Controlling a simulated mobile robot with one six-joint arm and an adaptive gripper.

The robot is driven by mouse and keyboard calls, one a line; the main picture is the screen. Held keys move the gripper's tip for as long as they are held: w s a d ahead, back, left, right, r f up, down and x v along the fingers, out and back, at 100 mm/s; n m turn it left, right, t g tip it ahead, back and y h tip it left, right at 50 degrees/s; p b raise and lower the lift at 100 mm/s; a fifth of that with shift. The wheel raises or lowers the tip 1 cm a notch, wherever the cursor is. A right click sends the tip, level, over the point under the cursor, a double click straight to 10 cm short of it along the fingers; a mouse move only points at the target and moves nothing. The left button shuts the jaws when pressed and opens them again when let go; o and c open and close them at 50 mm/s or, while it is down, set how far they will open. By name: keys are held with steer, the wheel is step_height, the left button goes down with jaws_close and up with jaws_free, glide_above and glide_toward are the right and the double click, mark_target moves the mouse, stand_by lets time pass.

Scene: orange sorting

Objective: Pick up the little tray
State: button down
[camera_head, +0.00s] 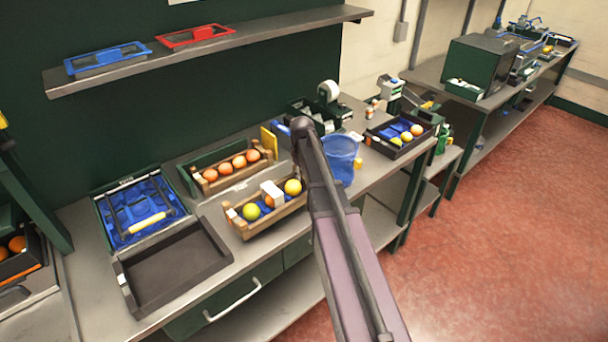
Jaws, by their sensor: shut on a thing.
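Several trays show, and I cannot tell which one is the little tray. An empty dark tray (138,292) lies flat at the front left of the bench. On the wall shelf are a small blue tray (112,57) and a small red tray (196,36). A black tray (378,144) with oranges and other fruit stands at the right end of the bench. My arm rises from the bottom and ends in a dark joint above the bench, between the fruit crates and the blue bucket. My gripper and anything in it are hidden behind the arm.
A wooden crate (245,233) holds mixed fruit and a white block. A crate of oranges (187,179) stands behind it. A blue-lined case (122,237) lies at left. A blue bucket (343,160) stands close right of my arm. The red floor (490,220) at right is clear.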

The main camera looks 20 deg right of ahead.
steer(key=shift+r+p, duration=2)
steer(key=shift+r, duration=0.45)
steer(key=shift+f+b, duration=0.7)
steer(key=shift+a, duration=0.15)
